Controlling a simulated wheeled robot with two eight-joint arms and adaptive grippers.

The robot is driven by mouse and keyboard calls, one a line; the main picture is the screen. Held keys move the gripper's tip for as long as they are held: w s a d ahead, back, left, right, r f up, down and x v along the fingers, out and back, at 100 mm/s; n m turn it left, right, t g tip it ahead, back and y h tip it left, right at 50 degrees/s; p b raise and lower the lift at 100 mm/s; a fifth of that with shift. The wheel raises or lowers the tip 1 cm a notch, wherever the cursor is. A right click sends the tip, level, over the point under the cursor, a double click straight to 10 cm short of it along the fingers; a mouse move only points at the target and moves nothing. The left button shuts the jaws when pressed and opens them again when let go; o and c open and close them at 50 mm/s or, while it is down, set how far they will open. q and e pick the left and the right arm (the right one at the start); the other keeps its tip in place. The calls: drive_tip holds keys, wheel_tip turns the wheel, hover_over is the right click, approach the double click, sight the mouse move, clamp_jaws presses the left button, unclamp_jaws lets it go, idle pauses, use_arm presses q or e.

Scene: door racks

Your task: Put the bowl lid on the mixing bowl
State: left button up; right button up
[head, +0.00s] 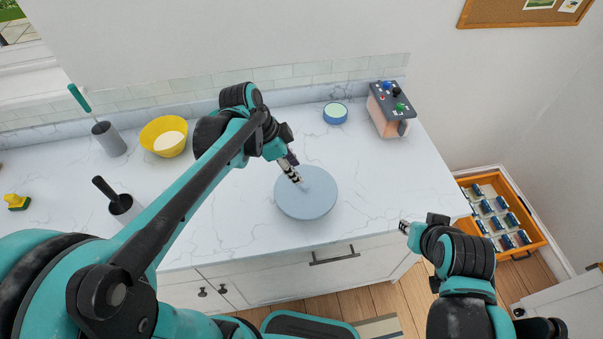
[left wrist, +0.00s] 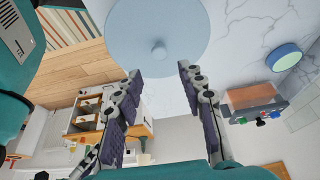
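The bowl lid, a flat blue-grey disc (head: 312,205) with a small round knob, lies on the counter near its front edge. It also shows in the left wrist view (left wrist: 190,30), with its knob (left wrist: 159,48) just beyond the gap between my fingertips. My left gripper (head: 299,181) is over the lid, open and empty, its fingers (left wrist: 158,72) apart on either side of the knob's line. A yellow bowl (head: 152,131), probably the mixing bowl, stands uncovered at the back left, pale inside. My right gripper (head: 404,227) hangs at the counter's right front, its finger opening unclear.
A blue round tub (head: 335,113) and a box with coloured knobs (head: 391,108) stand at the back right. Dark holders (head: 109,139) (head: 124,208) with handled tools and a yellow sponge-like item (head: 17,202) are at the left. An orange drawer or crate (head: 541,237) is at the right.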

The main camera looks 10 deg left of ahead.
use_arm(q)
drive_tip(key=w+v, duration=0.1)
drive_tip(key=v, duration=0.4)
drive_tip(key=s+a+f+n+t+y, duration=0.1)
drive_tip(key=s+a+n+t+y, duration=0.1)
drive_tip(key=s+n, duration=0.3)
drive_tip(key=s+a+f+n+t+y, duration=0.1)
drive_tip(key=s+f+n+t+y, duration=0.1)
drive_tip(key=s+n, duration=0.4)
drive_tip(key=shift+a+n+t+p, duration=0.4)
drive_tip(key=shift+n+t, duration=0.3)
drive_tip(key=shift+n, duration=0.5)
drive_tip(key=shift+f, duration=0.1)
wheel_tip(320, 180, down, 10)
drive_tip(key=b, duration=1)
